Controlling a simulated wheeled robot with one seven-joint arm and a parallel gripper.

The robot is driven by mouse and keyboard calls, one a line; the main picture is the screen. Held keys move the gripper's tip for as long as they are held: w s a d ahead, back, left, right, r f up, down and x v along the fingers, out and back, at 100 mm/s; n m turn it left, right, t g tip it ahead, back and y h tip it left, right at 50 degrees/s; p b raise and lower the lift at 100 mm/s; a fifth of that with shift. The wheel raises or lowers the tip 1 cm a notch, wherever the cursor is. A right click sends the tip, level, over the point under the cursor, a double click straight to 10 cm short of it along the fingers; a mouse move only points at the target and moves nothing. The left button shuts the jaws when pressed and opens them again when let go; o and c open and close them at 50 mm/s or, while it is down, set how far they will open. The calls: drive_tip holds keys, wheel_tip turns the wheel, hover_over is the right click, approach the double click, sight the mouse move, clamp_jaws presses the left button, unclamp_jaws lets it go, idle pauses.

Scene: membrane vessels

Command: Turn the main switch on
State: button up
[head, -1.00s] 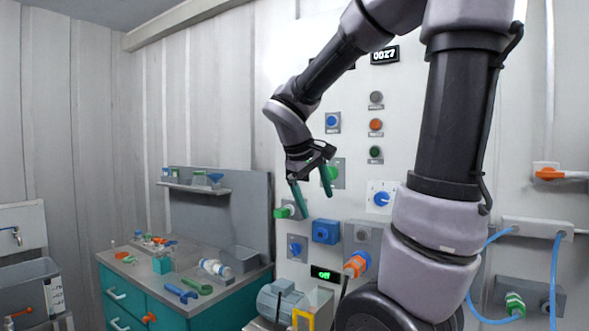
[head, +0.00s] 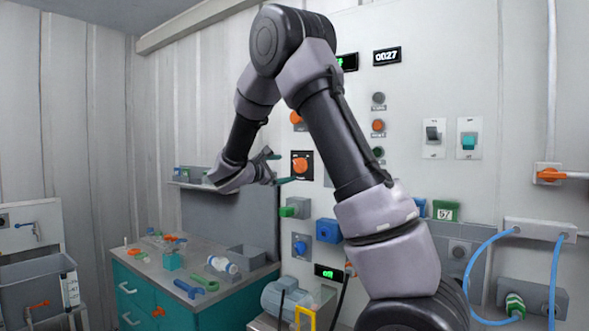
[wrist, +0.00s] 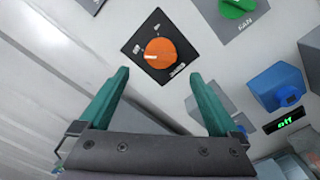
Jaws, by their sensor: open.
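An orange rotary knob on a black square plate (head: 300,166), which looks like the main switch, is on the white panel's left side. In the wrist view the orange knob (wrist: 161,52) is ahead of my gripper, a little beyond its fingertips.
A blue block (wrist: 279,85) and a green knob (wrist: 236,7) are to the right. A small display reads "off" (head: 329,272). Another orange knob (head: 296,118) is above. A teal workbench (head: 180,300) with tools stands below left.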

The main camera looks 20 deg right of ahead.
sight(296, 167)
drive_tip(key=x, duration=0.6)
drive_tip(key=shift+w+d, duration=0.15)
drive_tip(key=shift+d, duration=0.15)
drive_tip(key=c, duration=1.4)
drive_tip(key=shift+o, duration=0.2)
